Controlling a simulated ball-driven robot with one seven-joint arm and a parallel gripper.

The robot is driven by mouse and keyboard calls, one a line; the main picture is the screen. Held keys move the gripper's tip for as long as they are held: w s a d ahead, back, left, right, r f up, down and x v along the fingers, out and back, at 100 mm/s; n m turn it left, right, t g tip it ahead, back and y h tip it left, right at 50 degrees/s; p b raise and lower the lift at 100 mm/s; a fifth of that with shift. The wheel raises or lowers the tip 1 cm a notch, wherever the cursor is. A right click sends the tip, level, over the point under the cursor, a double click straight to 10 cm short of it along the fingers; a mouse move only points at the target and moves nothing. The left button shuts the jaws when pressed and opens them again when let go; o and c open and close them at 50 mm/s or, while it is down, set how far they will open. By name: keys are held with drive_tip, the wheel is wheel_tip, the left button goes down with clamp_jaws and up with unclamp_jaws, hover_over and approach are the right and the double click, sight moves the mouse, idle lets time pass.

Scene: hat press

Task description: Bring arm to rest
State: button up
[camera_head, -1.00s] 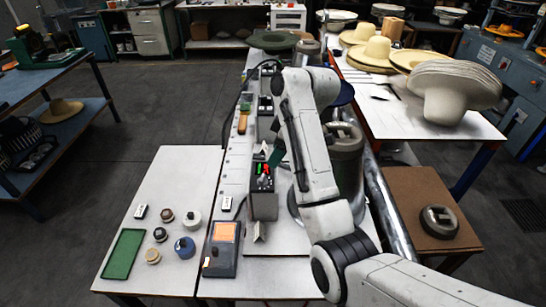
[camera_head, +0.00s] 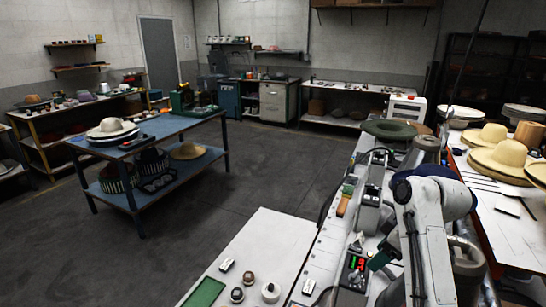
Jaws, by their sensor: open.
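My white arm rises from the lower right of the head view, bends at a large rounded joint and stands over the hat press bench (camera_head: 308,262). I cannot make out my gripper or its fingertips; the arm's own links hide the space behind them. A small control box with a lit red and green display (camera_head: 355,264) stands just left of the arm. A dark teal part (camera_head: 381,259) shows between that box and the arm.
A green hat (camera_head: 389,129) lies at the bench's far end. Straw hats (camera_head: 497,151) lie on the right table. A white side table (camera_head: 258,246) holds a green tray (camera_head: 205,292) and small round pieces. A blue table (camera_head: 150,136) stands left. The floor between is clear.

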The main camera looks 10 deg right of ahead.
drive_tip(key=s+a+f+m+g+h+b, duration=0.1)
drive_tip(key=s+a+f+m+b, duration=0.3)
drive_tip(key=s+f, duration=1.4)
drive_tip(key=s+a+f+m+h, duration=0.1)
drive_tip(key=s+f+m, duration=0.1)
drive_tip(key=s, duration=0.8)
drive_tip(key=s+f+m+g+h+b, duration=0.1)
drive_tip(key=s+f+m, duration=0.2)
drive_tip(key=s, duration=0.6)
drive_tip(key=shift+s+a+f, duration=0.35)
drive_tip(key=shift+s+f, duration=0.05)
drive_tip(key=shift+f, duration=0.35)
